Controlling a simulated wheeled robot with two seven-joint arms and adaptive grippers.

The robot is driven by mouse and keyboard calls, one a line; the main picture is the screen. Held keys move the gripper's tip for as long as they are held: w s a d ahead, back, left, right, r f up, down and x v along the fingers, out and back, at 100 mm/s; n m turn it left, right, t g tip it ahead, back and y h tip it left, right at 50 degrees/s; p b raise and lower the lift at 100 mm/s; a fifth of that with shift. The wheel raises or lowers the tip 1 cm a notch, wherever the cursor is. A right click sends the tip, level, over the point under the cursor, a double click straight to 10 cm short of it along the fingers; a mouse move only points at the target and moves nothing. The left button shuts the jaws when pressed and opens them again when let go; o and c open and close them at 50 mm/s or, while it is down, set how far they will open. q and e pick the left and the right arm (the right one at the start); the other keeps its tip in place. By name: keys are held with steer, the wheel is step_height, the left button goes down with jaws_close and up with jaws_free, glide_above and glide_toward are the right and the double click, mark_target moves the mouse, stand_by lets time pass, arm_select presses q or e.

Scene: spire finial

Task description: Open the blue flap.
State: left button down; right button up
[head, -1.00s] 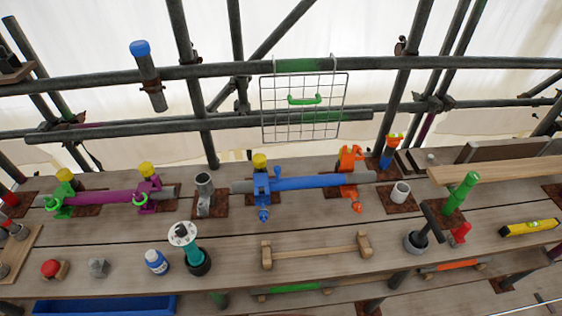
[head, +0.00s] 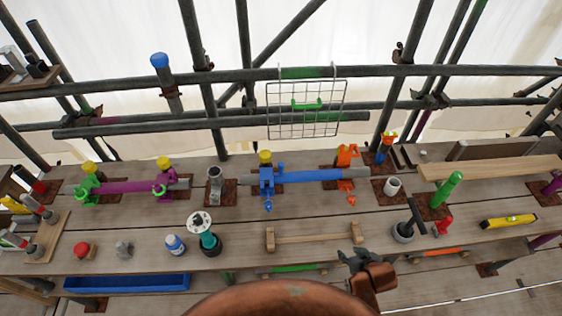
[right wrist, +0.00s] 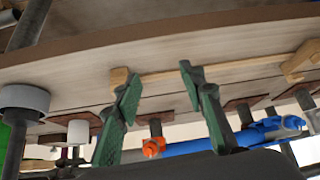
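A blue clamp (head: 267,181) with a flap sits around a blue-and-grey tube (head: 310,176) in the middle of the bench in the head view. A yellow cap (head: 265,157) stands behind it, and a blue knobbed bolt (head: 268,206) hangs at its front. The flap looks down over the tube, but its edge is too small to tell. The clamp also shows, inverted, in the right wrist view (right wrist: 290,123). My right gripper (head: 354,260) is near the bench's front edge, right of the clamp and apart from it. Its green fingers (right wrist: 155,82) are spread and empty. My left gripper is out of view.
An orange clamp (head: 346,157) holds the tube's right end. A wooden handle bar (head: 315,238) lies in front of the tube. A purple tube (head: 125,186) with clamps is at left. A wire basket (head: 305,110) hangs behind. A teal-and-white tool (head: 208,240) stands front-left.

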steer(key=w+a+r+n+t+y, duration=0.1)
steer(key=w+a+r+t+y, duration=0.15)
steer(key=w+a, duration=0.4)
steer(key=w+a+r+n+t+y, duration=0.1)
steer(key=w+a+r+t, duration=0.15)
steer(key=w, duration=0.65)
steer(key=n+t+y, duration=0.2)
steer(key=t+y, duration=0.2)
glide_toward(283, 167)
steer(key=x, duration=0.4)
steer(key=p+x, duration=0.1)
steer(key=x, duration=0.5)
steer(key=shift+w+a, duration=0.3)
steer(key=shift+w, duration=0.35)
jaws_close()
